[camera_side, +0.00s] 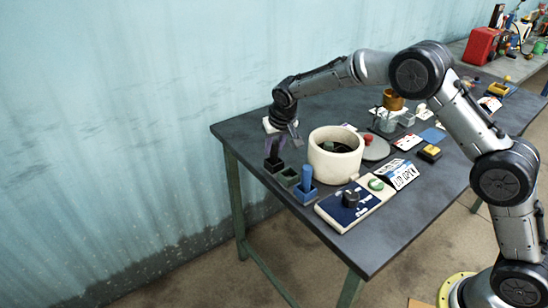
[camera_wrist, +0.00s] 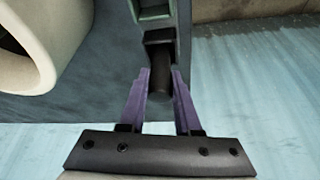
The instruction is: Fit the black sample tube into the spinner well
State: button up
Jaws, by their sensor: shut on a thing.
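The black sample tube (camera_wrist: 160,79) is between the purple fingers of my gripper (camera_wrist: 161,84), which is shut on it. Its far end is at the square black holder (camera_wrist: 159,37); I cannot tell how deep it sits. In the side view my gripper (camera_side: 275,146) points down over the black holder (camera_side: 273,164) at the table's left edge, and the tube is hard to make out there. The spinner (camera_side: 322,172) is a round cream tub with an open top, to the right of my gripper. Its dark inside shows, but its wells are not clear. Its rim also fills the wrist view's upper left (camera_wrist: 72,35).
A green holder (camera_side: 289,177) and a blue holder with a blue tube (camera_side: 306,177) stand beside the black one. A control panel with a black knob (camera_side: 350,197) lies before the spinner. A grey round lid (camera_side: 375,149) and jars are behind it.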

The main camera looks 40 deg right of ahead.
grip_shut()
jog(key=shift+r, duration=0.15)
